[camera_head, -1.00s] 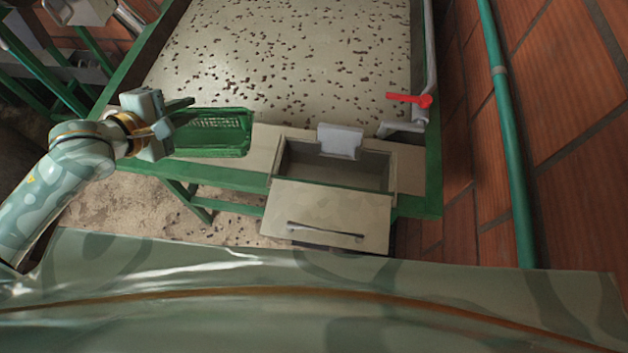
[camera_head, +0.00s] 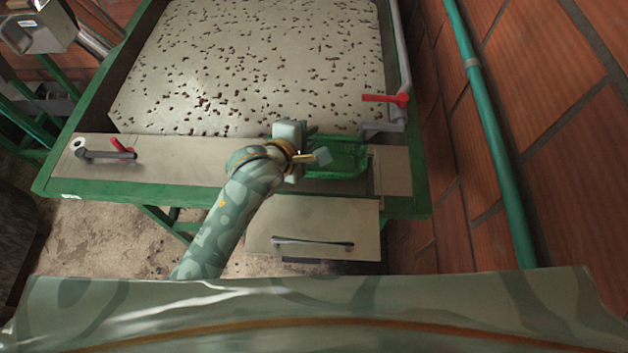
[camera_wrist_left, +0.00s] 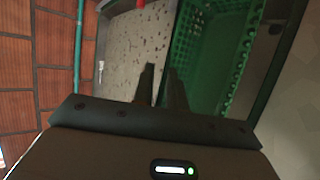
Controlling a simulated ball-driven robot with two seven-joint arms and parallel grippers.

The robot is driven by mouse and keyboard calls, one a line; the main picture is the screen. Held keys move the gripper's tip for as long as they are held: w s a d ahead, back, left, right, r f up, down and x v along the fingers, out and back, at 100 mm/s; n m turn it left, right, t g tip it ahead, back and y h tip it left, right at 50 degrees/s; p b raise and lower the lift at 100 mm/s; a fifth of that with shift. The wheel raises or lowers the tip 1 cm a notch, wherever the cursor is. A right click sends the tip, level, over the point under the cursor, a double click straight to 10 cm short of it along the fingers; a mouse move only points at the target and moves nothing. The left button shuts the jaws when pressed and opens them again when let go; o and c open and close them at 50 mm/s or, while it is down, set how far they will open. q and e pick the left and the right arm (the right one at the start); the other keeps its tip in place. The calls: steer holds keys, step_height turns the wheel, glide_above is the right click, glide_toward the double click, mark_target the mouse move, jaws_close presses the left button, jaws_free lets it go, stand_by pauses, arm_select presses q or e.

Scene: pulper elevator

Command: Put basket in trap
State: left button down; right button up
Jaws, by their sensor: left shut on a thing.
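The green basket (camera_head: 336,157) is in my left gripper (camera_head: 308,156), which is shut on its near-left edge. The basket is over the trap, an open box in the table's front edge, and hides most of its opening. Whether it is above the opening or partly inside, I cannot tell. The trap's open lid (camera_head: 312,229), a pale panel with a grey handle, lies toward me. In the left wrist view the basket (camera_wrist_left: 222,50) fills the upper right beside the gripper fingers (camera_wrist_left: 160,85). My right gripper is not in view.
A green-framed table (camera_head: 250,60) strewn with dark beans lies behind the trap. A red-handled valve (camera_head: 386,98) stands at its right. Another red-handled pipe (camera_head: 105,153) is at the left. A brick wall (camera_head: 540,90) with a green pipe (camera_head: 487,130) closes the right side.

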mark_target(309, 163)
arm_select(q)
step_height(309, 163, down, 8)
steer(key=shift+f+b, duration=0.2)
steer(key=shift+b, duration=0.45)
steer(key=shift+f, duration=0.6)
steer(key=c, duration=1.4)
jaws_free()
steer(key=shift+s+f, duration=0.1)
steer(key=shift+f, duration=0.05)
steer(key=shift+r, duration=0.35)
steer(key=p+v, duration=0.1)
steer(key=v, duration=1)
steer(key=shift+a+r+p, duration=0.1)
steer(key=shift+r+p, duration=0.25)
steer(key=shift+r, duration=0.15)
steer(key=shift+s+a+r, duration=0.15)
steer(key=shift+s+r, duration=0.05)
steer(key=shift+s, duration=0.1)
